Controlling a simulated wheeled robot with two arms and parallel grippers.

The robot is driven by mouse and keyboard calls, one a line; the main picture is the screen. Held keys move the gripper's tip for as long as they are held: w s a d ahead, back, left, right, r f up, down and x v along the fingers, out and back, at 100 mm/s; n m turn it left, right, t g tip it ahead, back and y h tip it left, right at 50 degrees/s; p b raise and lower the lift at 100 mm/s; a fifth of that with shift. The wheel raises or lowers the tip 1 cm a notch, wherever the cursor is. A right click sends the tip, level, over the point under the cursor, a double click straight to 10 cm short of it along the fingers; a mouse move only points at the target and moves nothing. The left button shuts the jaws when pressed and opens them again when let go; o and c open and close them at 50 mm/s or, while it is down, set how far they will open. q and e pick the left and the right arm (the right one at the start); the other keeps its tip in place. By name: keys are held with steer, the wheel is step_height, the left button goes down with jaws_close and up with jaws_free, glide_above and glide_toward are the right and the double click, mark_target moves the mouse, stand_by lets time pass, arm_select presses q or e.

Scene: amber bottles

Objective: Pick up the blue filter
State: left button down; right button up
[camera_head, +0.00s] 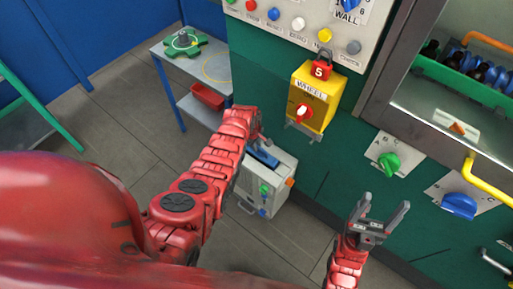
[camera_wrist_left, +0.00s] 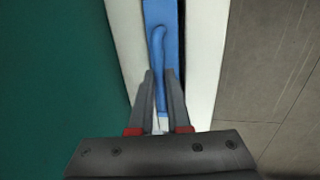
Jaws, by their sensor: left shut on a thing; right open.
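The blue filter (camera_head: 266,159) sits in the top slot of a light grey box (camera_head: 281,176) on the floor beside the green cabinet. In the left wrist view the filter (camera_wrist_left: 154,14) is a flat blue strip with a raised blue handle (camera_wrist_left: 158,45) between pale box walls. My left gripper (camera_wrist_left: 160,82) is shut on that handle from above. In the head view my left gripper (camera_head: 257,137) is partly hidden by its arm at the box's top. My right gripper (camera_head: 384,212) is open and empty, in front of the cabinet.
A yellow switch box (camera_head: 312,97) with a red lock hangs on the cabinet above the grey box. A small table (camera_head: 205,50) with a green wheel and a red tray stands behind left. Green and blue knobs (camera_head: 459,206) and yellow handles project at right.

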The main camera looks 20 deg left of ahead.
arm_select(q)
step_height(320, 180, up, 17)
steer(key=b, duration=0.1)
steer(key=shift+r, duration=0.2)
stand_by(0.4)
steer(key=shift+s, duration=0.1)
steer(key=s+d+r+m+g+h, duration=0.1)
steer(key=s+d+m+g, duration=0.1)
steer(key=s+m, duration=1.2)
steer(key=shift+d+r, duration=0.35)
